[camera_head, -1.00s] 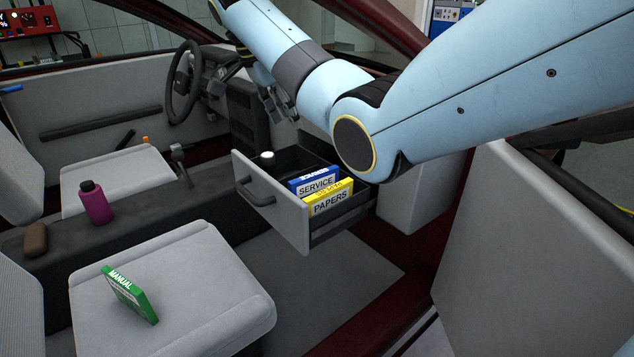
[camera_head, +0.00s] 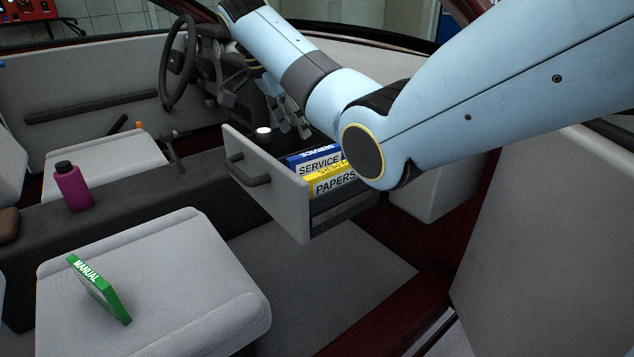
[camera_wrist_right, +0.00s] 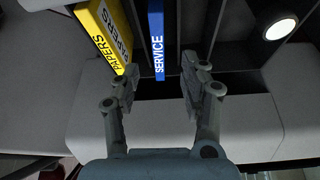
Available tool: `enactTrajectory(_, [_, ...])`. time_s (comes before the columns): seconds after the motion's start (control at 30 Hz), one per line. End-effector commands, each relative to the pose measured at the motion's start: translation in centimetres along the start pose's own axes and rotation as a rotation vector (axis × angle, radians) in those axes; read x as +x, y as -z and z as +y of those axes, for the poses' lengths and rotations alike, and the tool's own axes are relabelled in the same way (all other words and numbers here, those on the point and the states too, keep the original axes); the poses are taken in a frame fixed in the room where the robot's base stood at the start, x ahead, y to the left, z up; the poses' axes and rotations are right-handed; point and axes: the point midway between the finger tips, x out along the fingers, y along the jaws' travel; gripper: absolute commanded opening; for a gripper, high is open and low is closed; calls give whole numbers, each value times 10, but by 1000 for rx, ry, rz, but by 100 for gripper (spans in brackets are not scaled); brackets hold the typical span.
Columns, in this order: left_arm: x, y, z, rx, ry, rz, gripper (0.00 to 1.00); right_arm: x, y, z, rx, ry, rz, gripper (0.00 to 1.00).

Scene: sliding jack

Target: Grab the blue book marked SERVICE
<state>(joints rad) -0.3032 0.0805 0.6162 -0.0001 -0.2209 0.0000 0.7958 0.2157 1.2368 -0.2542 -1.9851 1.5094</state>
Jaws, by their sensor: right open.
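The blue book marked SERVICE (camera_head: 318,163) stands upright in the open drawer, behind the yellow PAPERS book (camera_head: 335,182). In the right wrist view the blue book's spine (camera_wrist_right: 156,42) lies ahead, between the lines of the two fingers. My right gripper (camera_head: 286,112) is open and empty near the drawer's far side, partly hidden by shadow and my arm. In the wrist view its fingertips (camera_wrist_right: 162,80) are apart; the left one is close to the yellow book (camera_wrist_right: 104,38). My left gripper is not in view.
The grey drawer front (camera_head: 265,185) with its handle faces the seats. A white-topped round item (camera_head: 263,134) is in the drawer, right of the books in the wrist view. A purple bottle (camera_head: 73,187) is on the console.

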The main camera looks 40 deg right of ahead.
Motion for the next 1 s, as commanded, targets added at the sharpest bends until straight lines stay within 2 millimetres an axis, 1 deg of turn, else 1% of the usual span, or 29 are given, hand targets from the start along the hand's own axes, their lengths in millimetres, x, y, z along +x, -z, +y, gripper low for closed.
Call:
enactTrajectory(0.1, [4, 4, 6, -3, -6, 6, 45, 15, 1, 0, 0, -2, 1, 44])
enactTrajectory(0.3, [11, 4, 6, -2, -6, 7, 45, 48, 1, 1, 0, -2, 2, 44])
enactTrajectory(0.47, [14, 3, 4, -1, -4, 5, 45, 59, 4, 1, 0, -1, 1, 44])
enactTrajectory(0.67, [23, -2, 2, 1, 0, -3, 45, 89, 14, 4, 0, -4, 2, 44])
enactTrajectory(0.73, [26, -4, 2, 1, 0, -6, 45, 100, 12, 3, -1, -3, 1, 44])
enactTrajectory(0.83, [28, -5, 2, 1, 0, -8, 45, 105, 13, 3, -1, 0, 1, 44])
enactTrajectory(1.0, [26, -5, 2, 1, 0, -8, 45, 104, 13, 2, -1, 1, 0, 44])
